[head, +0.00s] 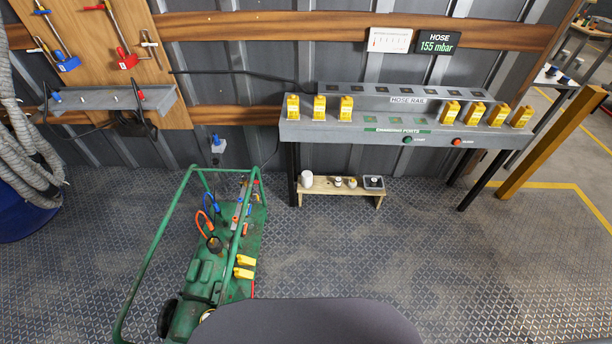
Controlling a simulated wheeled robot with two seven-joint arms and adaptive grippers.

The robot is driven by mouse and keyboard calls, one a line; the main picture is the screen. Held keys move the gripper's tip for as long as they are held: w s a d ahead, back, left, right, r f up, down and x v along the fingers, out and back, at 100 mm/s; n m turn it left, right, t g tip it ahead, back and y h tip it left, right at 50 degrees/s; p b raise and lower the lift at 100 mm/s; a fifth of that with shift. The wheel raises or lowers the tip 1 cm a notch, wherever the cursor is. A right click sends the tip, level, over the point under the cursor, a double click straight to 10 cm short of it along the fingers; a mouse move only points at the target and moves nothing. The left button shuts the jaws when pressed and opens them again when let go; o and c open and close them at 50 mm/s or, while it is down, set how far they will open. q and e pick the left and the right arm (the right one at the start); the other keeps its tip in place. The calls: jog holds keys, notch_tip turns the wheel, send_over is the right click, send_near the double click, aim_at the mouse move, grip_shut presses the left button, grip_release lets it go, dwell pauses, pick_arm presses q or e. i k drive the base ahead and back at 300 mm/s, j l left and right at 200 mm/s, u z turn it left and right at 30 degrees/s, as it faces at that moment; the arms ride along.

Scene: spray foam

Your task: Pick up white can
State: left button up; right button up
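A white can (307,179) stands upright at the left end of a low wooden bench (341,191) on the floor, under the grey hose rail station (405,132). Smaller white and dark items (345,183) stand on the same bench to the right of the can. A dark square item (374,183) is at the bench's right end. Nothing touches the can from above. Neither of my grippers is in view.
A green-framed cart (215,250) with hoses and yellow parts stands left of the bench. A blue drum (24,215) with grey hose is at far left. The patterned floor (470,260) is clear at right.

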aim_at(307, 176)
jog(key=i+l+u, duration=0.2)
jog(key=i+l, duration=0.4)
jog(key=i, duration=0.15)
jog(key=i+l+u, duration=0.2)
jog(key=i+l, duration=0.5)
jog(key=i+l+u, duration=0.2)
jog(key=i+l, duration=0.45)
jog(key=l, duration=0.2)
